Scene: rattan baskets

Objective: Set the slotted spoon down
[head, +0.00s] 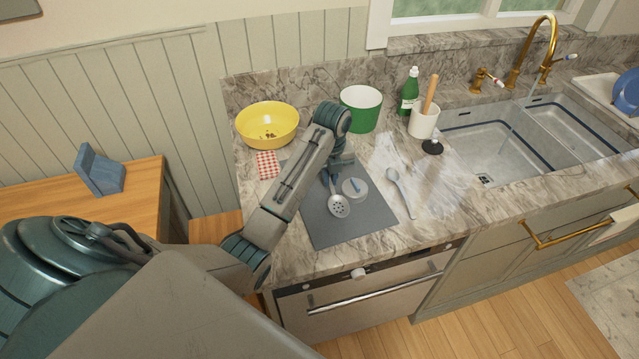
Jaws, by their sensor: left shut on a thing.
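The slotted spoon (339,207) is grey, with a round pierced head, and shows over the dark grey mat (340,232) on the marble counter. My left arm reaches in from the left, and my left gripper (333,180) is shut on the slotted spoon near its handle. The gripper and wrist hide most of the handle. I cannot tell whether the spoon's head touches the mat. My right gripper is not in view.
A pale round item (356,188) lies on the mat beside the spoon. A grey spoon (401,193) lies right of the mat. A yellow bowl (267,124), a checked cloth (267,165) and a green pot (361,110) stand behind. The sink (484,145) is at right.

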